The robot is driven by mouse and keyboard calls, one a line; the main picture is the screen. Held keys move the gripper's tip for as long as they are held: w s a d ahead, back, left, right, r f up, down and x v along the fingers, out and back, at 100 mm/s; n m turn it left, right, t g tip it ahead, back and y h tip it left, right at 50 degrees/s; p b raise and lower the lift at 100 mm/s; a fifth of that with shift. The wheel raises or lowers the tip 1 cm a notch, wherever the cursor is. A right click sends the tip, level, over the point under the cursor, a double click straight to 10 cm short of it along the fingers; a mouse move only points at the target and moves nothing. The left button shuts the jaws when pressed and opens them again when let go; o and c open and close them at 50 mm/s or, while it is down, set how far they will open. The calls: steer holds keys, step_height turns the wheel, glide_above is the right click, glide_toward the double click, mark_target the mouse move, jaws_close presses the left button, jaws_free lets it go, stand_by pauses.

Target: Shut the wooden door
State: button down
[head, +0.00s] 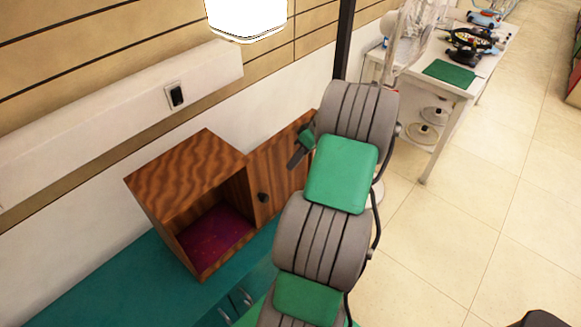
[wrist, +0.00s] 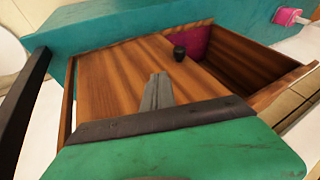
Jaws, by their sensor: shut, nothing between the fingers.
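The wooden door (head: 277,170) stands open at the right side of a wooden cabinet (head: 183,165), with a small dark knob (head: 263,197) on it. The cabinet's open front shows a dark red-purple inside (head: 214,236). My gripper (head: 297,159) is over the door's right part, partly hidden behind my arm. In the wrist view the shut fingers (wrist: 157,92) lie in front of the door panel (wrist: 115,78), with nothing between them. The knob (wrist: 180,53) is beyond the fingertips, and the open inside (wrist: 207,48) is to its right. Contact with the door cannot be told.
The cabinet stands on a teal counter (head: 110,282) against the wall. A dark post (head: 344,40) rises behind my arm. A white table (head: 455,88) with tools and a green mat (head: 449,73) is at the upper right.

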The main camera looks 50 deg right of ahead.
glide_above(274, 187)
steer(key=s, duration=0.3)
step_height(274, 187, down, 7)
steer(key=shift+s+a+f+p, duration=0.1)
steer(key=shift+a+f+p, duration=0.2)
steer(key=shift+a, duration=0.45)
steer(key=shift+s+a+f+p, duration=0.15)
steer(key=shift+a+p, duration=0.15)
steer(key=shift+a, duration=0.4)
